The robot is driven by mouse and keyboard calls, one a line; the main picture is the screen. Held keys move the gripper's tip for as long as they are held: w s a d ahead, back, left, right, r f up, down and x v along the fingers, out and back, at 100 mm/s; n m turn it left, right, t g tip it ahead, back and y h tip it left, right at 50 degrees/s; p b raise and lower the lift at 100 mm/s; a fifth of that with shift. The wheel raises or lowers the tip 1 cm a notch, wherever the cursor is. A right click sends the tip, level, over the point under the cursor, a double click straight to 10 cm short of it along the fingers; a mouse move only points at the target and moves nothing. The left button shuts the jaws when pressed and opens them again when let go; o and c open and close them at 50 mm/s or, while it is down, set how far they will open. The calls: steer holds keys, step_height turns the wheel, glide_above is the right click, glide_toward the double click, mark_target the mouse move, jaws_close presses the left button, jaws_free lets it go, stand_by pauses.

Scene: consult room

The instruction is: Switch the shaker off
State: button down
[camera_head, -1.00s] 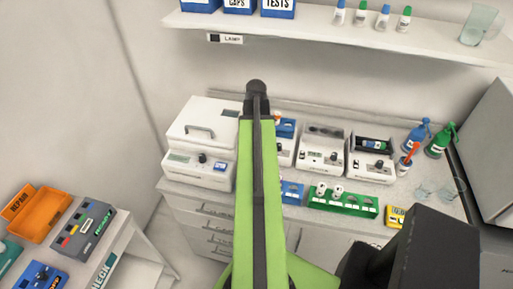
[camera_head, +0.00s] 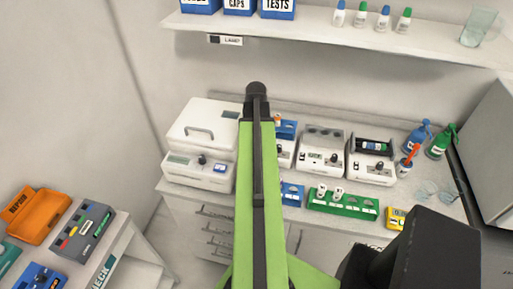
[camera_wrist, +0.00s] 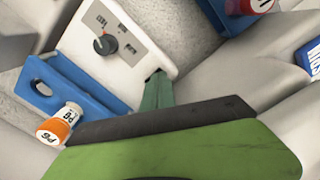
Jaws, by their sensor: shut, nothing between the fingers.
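A white device with a grey panel (camera_wrist: 115,40) shows in the wrist view. The panel has a dark round knob with a red mark (camera_wrist: 105,44) and lettering that seems to read FAST. I take this for the shaker, also partly visible in the head view (camera_head: 285,158) behind my arm, with a blue top. My gripper (camera_wrist: 157,80) is shut and empty. Its tip lies at the device's front edge below the knob, over a small dark spot, perhaps a switch. I cannot tell whether it touches. In the head view my arm hides the gripper.
A blue rack (camera_wrist: 60,90) and an orange-capped vial (camera_wrist: 55,128) lie close by the gripper. On the counter, a lidded white machine (camera_head: 200,170) stands left; two more devices (camera_head: 320,155) (camera_head: 370,165) stand right. A green rack (camera_head: 343,203) is in front of them. A shelf (camera_head: 330,33) hangs above.

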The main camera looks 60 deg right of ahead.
step_height(320, 180, up, 6)
steer(key=p, duration=0.5)
steer(key=shift+r, duration=0.15)
